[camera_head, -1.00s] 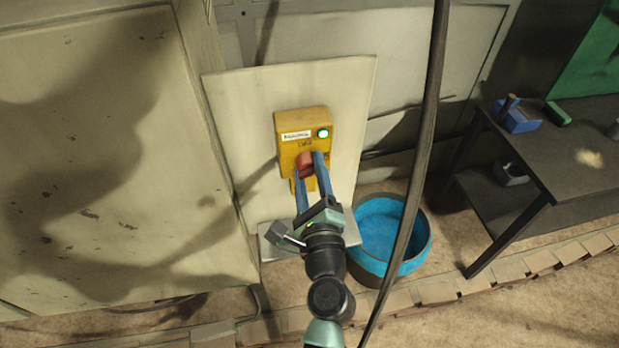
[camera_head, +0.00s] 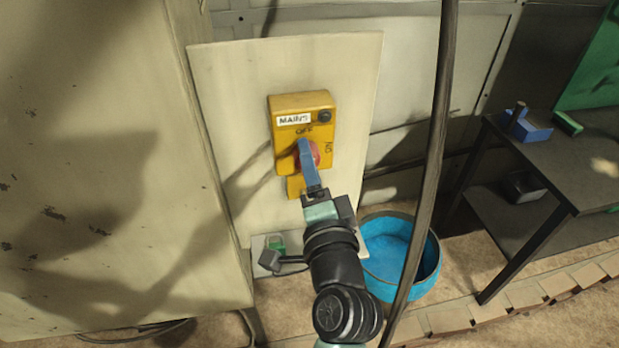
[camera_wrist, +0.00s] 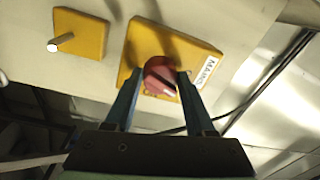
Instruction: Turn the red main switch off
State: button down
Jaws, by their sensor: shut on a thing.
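The red main switch (camera_head: 314,155) is a round red knob on a yellow box (camera_head: 287,107) labelled MAINS, with OFF marked above the knob and ON at its right. My gripper (camera_head: 304,148) is shut on the knob, with its blue fingers lined up toward the OFF mark, one hiding the other. In the wrist view the red knob (camera_wrist: 160,77) sits between the two fingertips (camera_wrist: 159,75). The small round lamp (camera_head: 324,116) at the box's top right is dark. The fingers hide part of the knob.
The box is on a pale upright panel (camera_head: 230,85). A dark cable (camera_head: 436,130) hangs in front, right of my arm. A blue tub (camera_head: 392,250) stands on the floor at right. A dark table (camera_head: 575,160) is farther right. A large pale cabinet (camera_head: 90,150) is at left.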

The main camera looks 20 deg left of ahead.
jog(key=n+b, duration=0.3)
jog(key=shift+f+n, duration=0.25)
jog(key=shift+n, duration=0.15)
jog(key=shift+r+n, duration=0.1)
jog(key=shift+n, duration=0.2)
jog(key=shift+c, duration=1.4)
grip_release()
jog(key=shift+r, duration=0.1)
jog(key=r+b+v, duration=0.1)
jog(key=b+v, duration=0.3)
jog(key=v, duration=0.9)
jog(key=shift+f, duration=0.5)
jog(key=shift+w+d, duration=0.15)
